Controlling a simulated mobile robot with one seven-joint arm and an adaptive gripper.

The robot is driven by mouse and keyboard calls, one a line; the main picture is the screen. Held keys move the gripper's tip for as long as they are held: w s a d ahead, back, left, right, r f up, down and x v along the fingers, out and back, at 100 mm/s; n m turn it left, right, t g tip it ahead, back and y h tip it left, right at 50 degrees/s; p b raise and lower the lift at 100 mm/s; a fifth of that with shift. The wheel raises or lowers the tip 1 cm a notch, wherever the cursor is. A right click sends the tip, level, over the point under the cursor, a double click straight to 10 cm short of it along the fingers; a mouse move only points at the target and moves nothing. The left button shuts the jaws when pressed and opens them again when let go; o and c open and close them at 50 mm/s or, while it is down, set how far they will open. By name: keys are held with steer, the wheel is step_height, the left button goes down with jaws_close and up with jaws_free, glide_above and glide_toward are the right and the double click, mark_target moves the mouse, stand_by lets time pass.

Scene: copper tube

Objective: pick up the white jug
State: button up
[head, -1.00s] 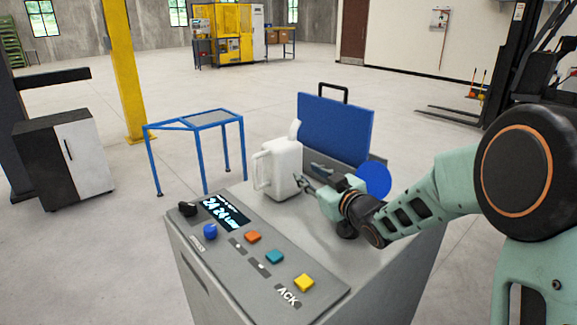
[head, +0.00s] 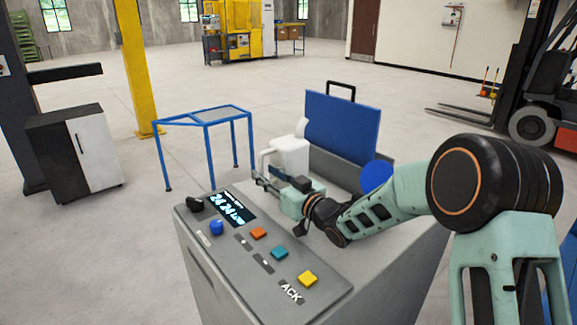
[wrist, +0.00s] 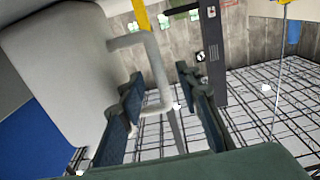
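The fingers are apart, with a visible gap on the right of the handle. I cannot tell whether the left finger touches the jug.
A blue panel (head: 342,128) with a black handle stands behind the jug, and a blue disc (head: 376,176) is to the right. Buttons, including a yellow one (head: 307,279), and a display (head: 227,209) line the console's front. A blue-framed stand (head: 207,116) is behind left.

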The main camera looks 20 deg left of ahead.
mark_target(263, 170)
steer(key=shift+x, duration=1.55)
jaws_close()
steer(key=shift+r, duration=0.2)
